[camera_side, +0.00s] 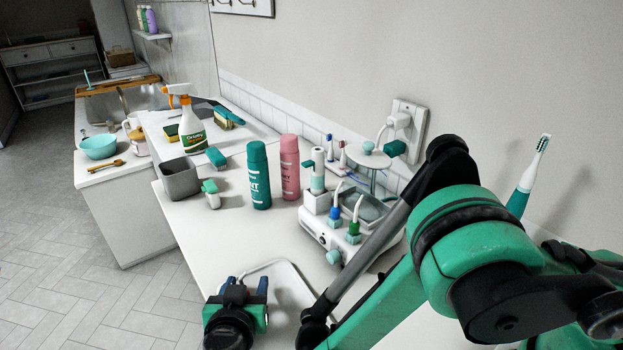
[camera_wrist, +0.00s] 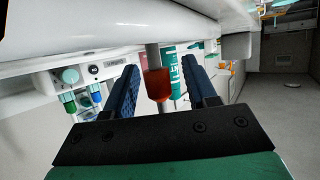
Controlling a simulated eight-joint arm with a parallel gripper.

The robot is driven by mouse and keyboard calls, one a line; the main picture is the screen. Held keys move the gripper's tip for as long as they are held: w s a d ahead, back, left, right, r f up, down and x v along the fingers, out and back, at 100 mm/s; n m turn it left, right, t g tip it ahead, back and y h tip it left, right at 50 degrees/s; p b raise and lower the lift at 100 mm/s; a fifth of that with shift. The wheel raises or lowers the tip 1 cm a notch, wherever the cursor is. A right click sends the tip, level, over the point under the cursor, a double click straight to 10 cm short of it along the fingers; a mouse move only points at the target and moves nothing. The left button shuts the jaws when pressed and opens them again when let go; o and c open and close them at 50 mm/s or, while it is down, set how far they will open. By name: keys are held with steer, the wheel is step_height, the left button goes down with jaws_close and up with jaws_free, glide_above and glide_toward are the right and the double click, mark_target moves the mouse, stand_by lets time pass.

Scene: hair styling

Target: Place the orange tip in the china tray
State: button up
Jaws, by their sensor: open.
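My gripper (camera_side: 246,282) is low over the near end of the counter, with its two blue fingers spread apart. In the wrist view, my open gripper (camera_wrist: 160,63) has the orange tip (camera_wrist: 157,85) between its fingers, with gaps on both sides. Its grey stem reaches toward a glossy white surface; I cannot tell whether it touches. That view looks upside down. The white china tray (camera_side: 287,270) seems to be the rimmed shape beside my gripper, partly hidden by my arm; its near white edge (camera_wrist: 100,30) seems to fill the wrist view's top. The tip is hidden in the side view.
A white oral-care station (camera_side: 335,228) with blue and green tips stands behind, near my arm. A teal bottle (camera_side: 258,175) and a pink bottle (camera_side: 290,168) stand left of it. A grey bin (camera_side: 180,180) is farther back. The counter's left front (camera_side: 215,240) is clear.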

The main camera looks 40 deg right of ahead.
steer(key=v, duration=0.7)
steer(key=shift+s+a+r, duration=0.1)
